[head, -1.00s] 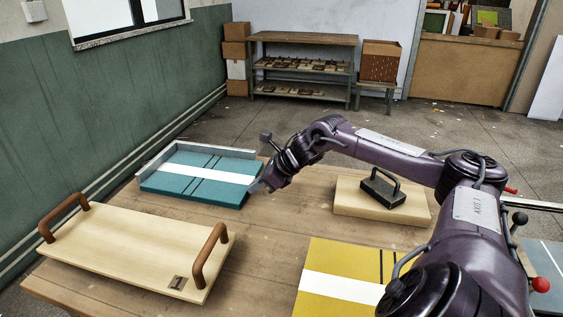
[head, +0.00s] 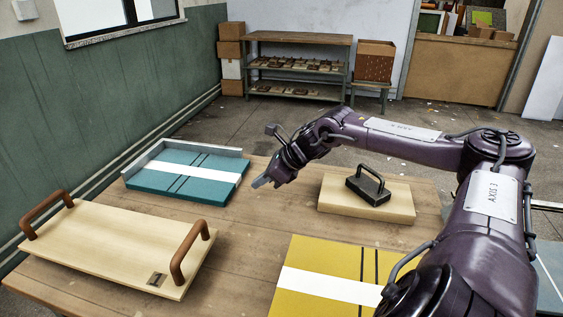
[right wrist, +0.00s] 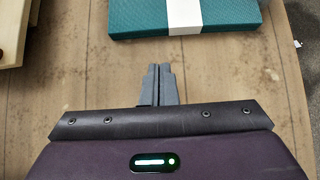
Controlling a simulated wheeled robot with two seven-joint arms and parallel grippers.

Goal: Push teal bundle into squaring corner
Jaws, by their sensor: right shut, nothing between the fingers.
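The teal bundle (head: 148,181), with a white band around its middle, lies flat on the table at the far left. The squaring corner (head: 200,147) is a low grey metal fence along the bundle's back and left sides. The bundle lies close against it; any small gap is too fine to tell. My right gripper (head: 262,183) is shut and empty, just right of the bundle and apart from it. In the right wrist view, the shut fingertips (right wrist: 160,70) point at the bundle's near edge (right wrist: 130,30) across bare wood. My left gripper is not in view.
A pale board with two brown handles (head: 110,245) lies at front left. A black-handled block on a wooden board (head: 367,205) stands right of the gripper. A yellow bundle with a white band (head: 320,255) lies in front. The table between them is bare.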

